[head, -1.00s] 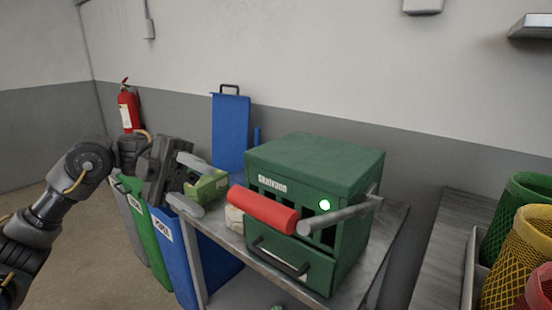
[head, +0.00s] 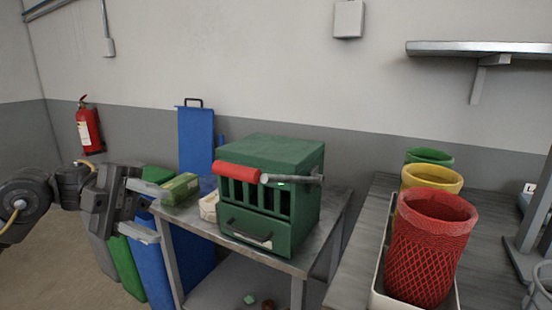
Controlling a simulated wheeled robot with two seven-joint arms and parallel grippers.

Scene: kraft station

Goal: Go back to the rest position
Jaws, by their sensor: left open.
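My left gripper (head: 144,211) is at the left in the head view, with its two light grey fingers apart and nothing between them. It is in front of the bins and left of the metal table (head: 302,262). A green box (head: 180,188) lies on the table's left end, just beyond the fingertips. The green machine (head: 283,160) stands on the table with a red-gripped lever (head: 237,171) across its front. My right gripper is not in view.
Blue (head: 177,260) and green (head: 124,262) bins stand under the left gripper. Red (head: 428,250), yellow (head: 432,178) and green (head: 429,156) baskets stand on the right bench. A fire extinguisher (head: 89,128) hangs at the back left. Floor at the lower left is clear.

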